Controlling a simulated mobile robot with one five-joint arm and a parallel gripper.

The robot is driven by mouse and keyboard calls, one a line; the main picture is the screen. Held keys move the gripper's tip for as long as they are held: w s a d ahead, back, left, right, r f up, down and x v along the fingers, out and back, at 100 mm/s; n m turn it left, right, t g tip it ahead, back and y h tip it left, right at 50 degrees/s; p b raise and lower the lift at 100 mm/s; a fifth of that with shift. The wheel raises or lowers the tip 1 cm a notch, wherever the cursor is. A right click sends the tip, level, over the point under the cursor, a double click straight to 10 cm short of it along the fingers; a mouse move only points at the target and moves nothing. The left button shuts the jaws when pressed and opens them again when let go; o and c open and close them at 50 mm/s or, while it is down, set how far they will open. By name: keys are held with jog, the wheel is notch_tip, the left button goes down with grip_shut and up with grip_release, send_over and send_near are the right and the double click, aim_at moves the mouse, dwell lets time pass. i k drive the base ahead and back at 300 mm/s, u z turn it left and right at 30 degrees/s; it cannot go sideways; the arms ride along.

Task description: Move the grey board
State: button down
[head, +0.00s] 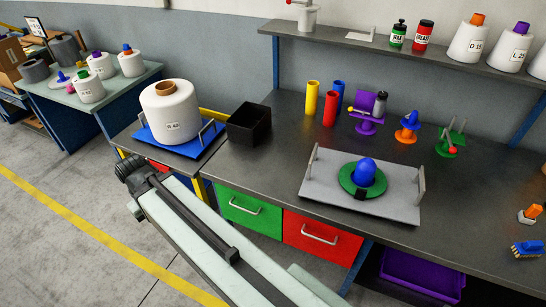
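The grey board (318,192) is a flat tray lying on the dark workbench, with an upright grey handle at its left and right ends. A green disc (347,182) with a blue rounded peg (366,171) rests on it, with a small black piece at the disc's front edge. My arm reaches from the bottom of the view to the upper left. My gripper (128,168) seems to be the dark end of it, in front of the bench's left end and well left of the grey board. Its fingers are too small and dark to tell open from shut.
A blue board (205,149) with a large white bobbin (170,111) and a black open box (249,124) stand left of the grey board. Coloured tubes, a purple holder (366,122) and orange and green stands are behind it. A blue brush (527,248) lies at right.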

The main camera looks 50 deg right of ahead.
aim_at(400, 202)
jog(key=u, duration=0.4)
jog(key=k, duration=1.15)
jog(key=z, duration=0.65)
jog(key=i, duration=1)
jog(key=u, duration=0.05)
